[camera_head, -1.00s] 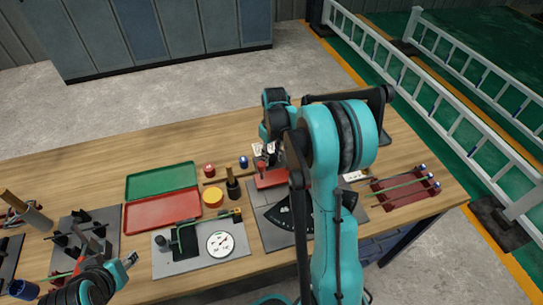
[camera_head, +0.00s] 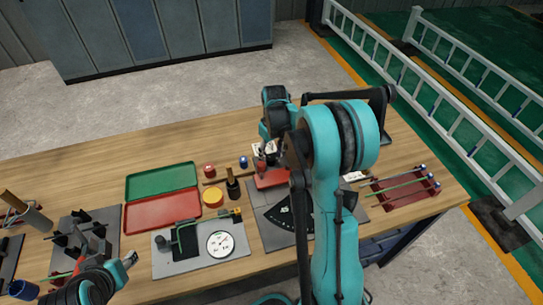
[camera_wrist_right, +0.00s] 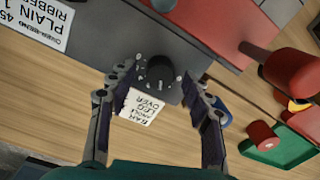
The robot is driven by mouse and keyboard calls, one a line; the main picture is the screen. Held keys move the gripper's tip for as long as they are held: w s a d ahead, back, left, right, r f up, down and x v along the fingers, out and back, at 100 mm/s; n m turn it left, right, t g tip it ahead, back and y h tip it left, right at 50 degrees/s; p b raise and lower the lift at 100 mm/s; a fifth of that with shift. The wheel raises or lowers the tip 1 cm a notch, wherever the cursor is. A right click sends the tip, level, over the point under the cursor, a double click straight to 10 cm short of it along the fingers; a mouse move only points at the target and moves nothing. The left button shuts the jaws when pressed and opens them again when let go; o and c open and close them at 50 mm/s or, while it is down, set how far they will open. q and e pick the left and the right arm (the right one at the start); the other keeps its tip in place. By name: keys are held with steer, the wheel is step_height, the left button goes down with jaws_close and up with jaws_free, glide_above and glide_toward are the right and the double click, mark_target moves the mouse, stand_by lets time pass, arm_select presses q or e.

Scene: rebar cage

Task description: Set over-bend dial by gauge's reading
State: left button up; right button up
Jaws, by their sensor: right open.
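The black dial knob (camera_wrist_right: 160,72) sits on a grey plate, with small marks around it and a white label beside it (camera_wrist_right: 142,106). My right gripper (camera_wrist_right: 159,82) is open, its two fingers on either side of the knob with gaps visible. In the head view the right arm largely hides the dial and this gripper (camera_head: 267,153). The round white gauge (camera_head: 220,244) lies on a grey plate at the front middle; its reading is too small to make out. My left gripper (camera_head: 119,271) is low at the left, and its finger gap is unclear.
A green tray (camera_head: 160,181) and a red tray (camera_head: 163,212) lie left of centre. A black fan-shaped scale (camera_head: 285,216) is beside my right arm. A red rack with rods (camera_head: 405,188) stands at the right. A "PLAIN / RIBBED" card (camera_wrist_right: 45,17) lies near the dial.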

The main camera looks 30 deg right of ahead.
mark_target(273, 157)
step_height(273, 157, up, 11)
steer(key=shift+d+r, duration=0.15)
steer(key=shift+d, duration=0.1)
stand_by(0.4)
steer(key=s+a+r+t, duration=0.3)
steer(key=s+a+r, duration=0.1)
steer(key=s+a, duration=0.45)
steer(key=s+a+f+m+t, duration=0.1)
steer(key=s+a+f+t, duration=0.2)
steer(key=s+a, duration=0.4)
steer(key=s+t, duration=0.1)
steer(key=s, duration=0.2)
steer(key=shift+s+a+f+h, duration=0.25)
steer(key=shift+a+f+h, duration=0.05)
stand_by(0.7)
